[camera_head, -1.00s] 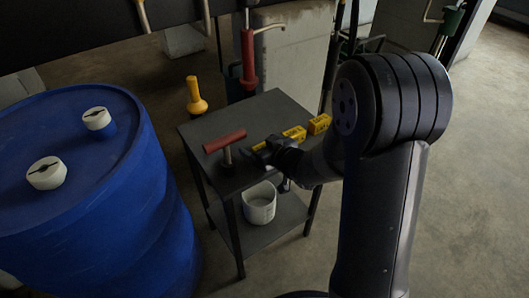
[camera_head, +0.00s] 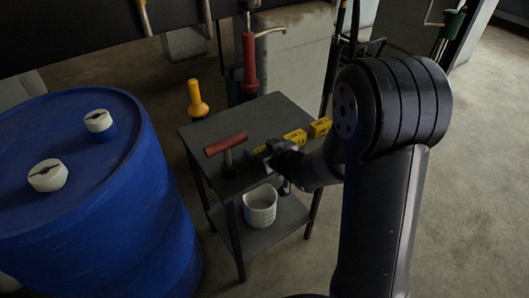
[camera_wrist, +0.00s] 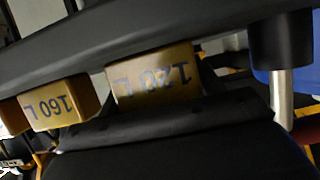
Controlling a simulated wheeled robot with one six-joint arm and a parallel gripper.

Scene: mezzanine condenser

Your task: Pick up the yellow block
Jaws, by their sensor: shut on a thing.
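My gripper (camera_head: 263,151) is low over the grey table (camera_head: 200,134), just right of the red T-shaped tool. It is shut on a yellow block (camera_wrist: 155,78), which shows between the dark fingers in the wrist view with printing like "120 L" upside down. In the head view that block is almost wholly hidden by the fingers. I cannot tell whether it touches the tabletop. A second yellow block (camera_head: 295,137) stands just beyond the gripper; it also shows in the wrist view (camera_wrist: 55,103), marked like "160 L". A third yellow block (camera_head: 320,127) is farther right.
The red T-shaped tool (camera_head: 225,144) stands close left of my gripper. A yellow knobbed object (camera_head: 196,100) is at the table's back left. A white bucket (camera_head: 260,210) sits on the lower shelf. A blue drum (camera_head: 80,200) fills the left. Floor at right is open.

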